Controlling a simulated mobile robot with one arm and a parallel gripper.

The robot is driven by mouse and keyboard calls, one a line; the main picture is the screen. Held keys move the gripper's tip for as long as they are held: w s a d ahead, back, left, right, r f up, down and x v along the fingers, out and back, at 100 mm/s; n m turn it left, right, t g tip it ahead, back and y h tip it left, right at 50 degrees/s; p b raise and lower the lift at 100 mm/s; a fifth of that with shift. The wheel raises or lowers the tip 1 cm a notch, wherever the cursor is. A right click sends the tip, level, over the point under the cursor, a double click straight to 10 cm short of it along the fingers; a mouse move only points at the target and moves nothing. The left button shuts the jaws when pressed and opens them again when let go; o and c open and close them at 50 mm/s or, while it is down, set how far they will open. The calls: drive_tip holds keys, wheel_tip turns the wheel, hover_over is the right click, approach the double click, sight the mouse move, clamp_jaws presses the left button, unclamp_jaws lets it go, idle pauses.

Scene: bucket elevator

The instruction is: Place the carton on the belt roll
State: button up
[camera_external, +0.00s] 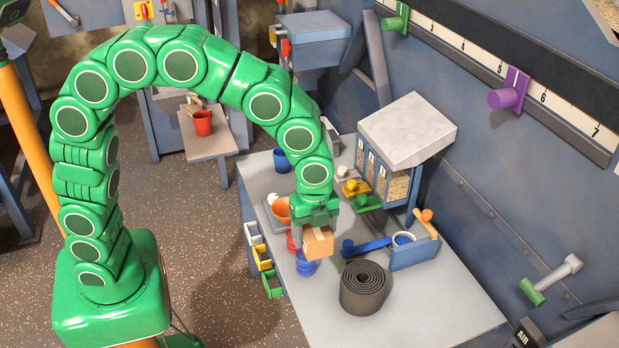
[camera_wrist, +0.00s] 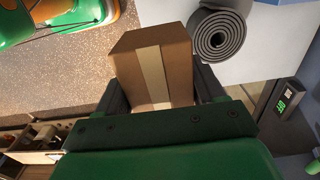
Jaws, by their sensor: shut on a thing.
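The carton (camera_external: 318,243) is a small brown box with a pale tape strip. My gripper (camera_external: 314,228) is shut on it and holds it in the air over the table, left of the belt roll. In the wrist view the carton (camera_wrist: 155,65) sits between the two dark fingers of my gripper (camera_wrist: 160,100). The belt roll (camera_external: 364,288) is a dark grey spiral coil standing on the table with its coiled end up. It also shows in the wrist view (camera_wrist: 219,36), apart from the carton. The carton's underside is hidden.
On the grey table (camera_external: 430,310), a blue cup (camera_external: 305,262) stands just below the carton. A blue-handled tool (camera_external: 366,246) and a blue holder (camera_external: 414,253) lie behind the roll. A grain dispenser (camera_external: 390,180) stands farther back. The front right of the table is clear.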

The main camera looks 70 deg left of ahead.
drive_tip(key=shift+s+a+r, duration=0.15)
drive_tip(key=shift+s+a, duration=0.05)
drive_tip(key=shift+s, duration=0.5)
drive_tip(key=w+d+f, duration=0.3)
drive_tip(key=w+f, duration=0.1)
drive_tip(key=w, duration=0.5)
approach(361, 274)
drive_tip(key=shift+s+a+f, duration=0.15)
drive_tip(key=shift+s+f, duration=0.4)
drive_tip(key=shift+w+f, duration=0.6)
drive_tip(key=shift+f, duration=0.2)
drive_tip(key=shift+d+f, duration=0.2)
drive_tip(key=shift+f, duration=1.3)
drive_tip(key=shift+f, duration=0.1)
drive_tip(key=o, duration=1.3)
